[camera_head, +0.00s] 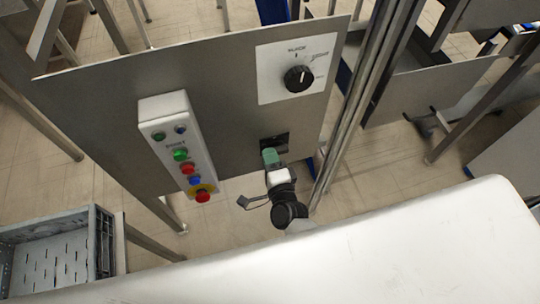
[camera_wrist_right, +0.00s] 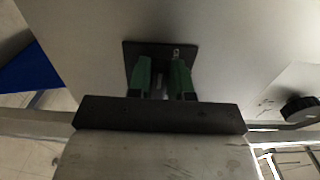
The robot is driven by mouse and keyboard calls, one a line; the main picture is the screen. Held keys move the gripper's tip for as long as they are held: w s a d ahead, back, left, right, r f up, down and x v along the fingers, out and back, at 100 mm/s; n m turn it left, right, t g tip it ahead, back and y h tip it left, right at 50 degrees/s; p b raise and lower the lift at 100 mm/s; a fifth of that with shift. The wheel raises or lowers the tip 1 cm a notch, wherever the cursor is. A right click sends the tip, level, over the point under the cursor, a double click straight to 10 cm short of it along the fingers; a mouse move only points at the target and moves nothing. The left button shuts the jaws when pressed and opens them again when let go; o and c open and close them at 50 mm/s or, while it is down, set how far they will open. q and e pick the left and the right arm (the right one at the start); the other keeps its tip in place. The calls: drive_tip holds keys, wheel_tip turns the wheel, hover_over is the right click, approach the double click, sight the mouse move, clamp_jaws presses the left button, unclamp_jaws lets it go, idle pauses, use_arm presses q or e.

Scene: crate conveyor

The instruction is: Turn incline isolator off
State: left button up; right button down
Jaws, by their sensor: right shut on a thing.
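The incline isolator appears to be the small dark square plate (camera_head: 281,139) low on the grey metal panel; its lettering cannot be read. My right gripper (camera_head: 269,154), with green fingers, reaches up to it from below. In the right wrist view the dark plate (camera_wrist_right: 160,47) lies straight ahead, and the green fingers (camera_wrist_right: 161,80) stand on both sides of its small handle, shut on it. The handle is mostly hidden between the fingers, so its angle cannot be told. My left gripper is not in view.
A black rotary knob (camera_head: 298,78) on a white plate sits above the dark plate. A white button box (camera_head: 176,143) with several coloured buttons is to the left. A metal post (camera_head: 350,115) rises at right. A grey crate (camera_head: 101,244) stands at lower left.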

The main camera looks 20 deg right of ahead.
idle(0.4)
drive_tip(key=c, duration=1)
unclamp_jaws()
drive_tip(key=shift+s, duration=0.15)
drive_tip(key=s, duration=1)
drive_tip(key=shift+s+d, duration=0.2)
drive_tip(key=shift+s, duration=0.1)
